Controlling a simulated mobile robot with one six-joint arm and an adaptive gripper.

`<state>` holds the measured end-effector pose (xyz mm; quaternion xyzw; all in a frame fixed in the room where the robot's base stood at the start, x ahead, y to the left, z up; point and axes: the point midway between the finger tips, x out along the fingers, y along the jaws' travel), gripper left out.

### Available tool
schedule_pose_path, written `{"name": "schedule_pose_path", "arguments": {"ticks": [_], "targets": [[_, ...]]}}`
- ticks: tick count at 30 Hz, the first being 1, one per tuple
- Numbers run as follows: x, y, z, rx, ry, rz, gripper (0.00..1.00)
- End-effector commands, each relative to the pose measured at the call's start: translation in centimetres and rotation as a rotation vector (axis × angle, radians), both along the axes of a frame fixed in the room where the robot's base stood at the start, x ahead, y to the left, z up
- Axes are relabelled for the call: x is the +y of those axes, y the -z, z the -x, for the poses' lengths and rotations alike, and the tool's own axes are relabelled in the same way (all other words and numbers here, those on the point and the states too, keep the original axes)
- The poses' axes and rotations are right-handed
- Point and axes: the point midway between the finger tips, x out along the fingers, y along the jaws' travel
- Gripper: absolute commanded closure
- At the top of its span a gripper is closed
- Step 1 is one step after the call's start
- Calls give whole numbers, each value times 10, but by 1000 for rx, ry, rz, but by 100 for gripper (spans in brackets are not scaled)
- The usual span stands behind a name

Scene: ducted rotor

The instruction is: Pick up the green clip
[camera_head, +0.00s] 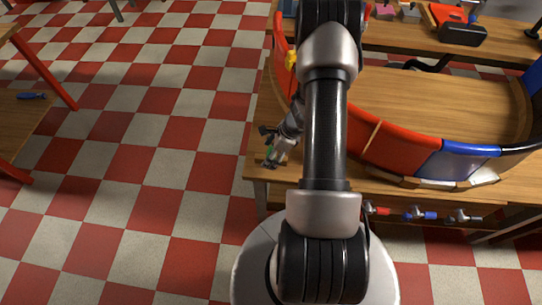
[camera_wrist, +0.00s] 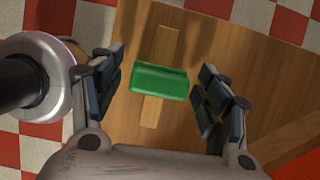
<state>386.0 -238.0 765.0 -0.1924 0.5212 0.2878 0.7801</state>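The green clip (camera_wrist: 160,81) lies across a light wooden strip (camera_wrist: 150,112) on the wooden table, seen in the wrist view. My gripper (camera_wrist: 161,85) is open, with one finger to the left of the clip and the other to its right. There are gaps between the clip and both fingers. In the head view my gripper (camera_head: 270,148) is small, at the table's left edge, and a bit of the green clip (camera_head: 270,151) shows beside it. Whether the fingers are level with the clip or above it, I cannot tell.
The wooden table (camera_head: 256,165) ends just left of the gripper, with checkered floor beyond. A large curved duct ring with red (camera_head: 395,148) and blue (camera_head: 455,160) segments stands on the table to the right.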

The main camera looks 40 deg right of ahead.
Motion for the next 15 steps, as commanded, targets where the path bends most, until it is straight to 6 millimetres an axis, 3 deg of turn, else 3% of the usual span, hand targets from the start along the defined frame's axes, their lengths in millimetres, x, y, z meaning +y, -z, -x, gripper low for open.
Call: {"name": "schedule_pose_path", "arguments": {"ticks": [15], "targets": [[0,0,0,0,0,0,69]]}}
